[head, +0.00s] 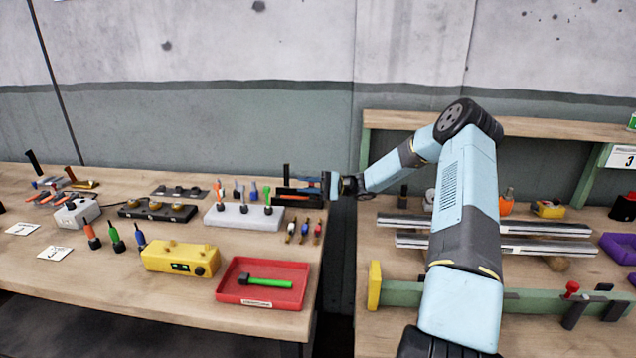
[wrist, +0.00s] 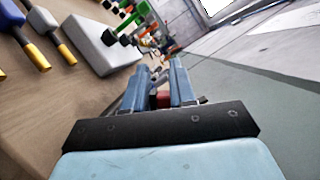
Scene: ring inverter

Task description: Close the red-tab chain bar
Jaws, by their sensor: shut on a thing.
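My gripper (head: 309,180) is at the back right corner of the left bench, its fingers pointing left. In the wrist view its two blue fingers (wrist: 160,72) are close together, with a small red piece (wrist: 163,98) between them. The piece looks like the red tab, though most of it is hidden by the fingers. In the head view a dark chain-bar fixture (head: 297,199) with a dark upright post (head: 286,172) stands at the fingers. The rest of the bar is too small and covered to tell its angle.
Beside the gripper, a white block (head: 238,222) holds several coloured tools. A red tray (head: 232,292) with a green hammer (head: 268,282) and a yellow box (head: 180,262) lie nearer the front. A gap separates this bench from the right one, with metal rails (head: 545,229).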

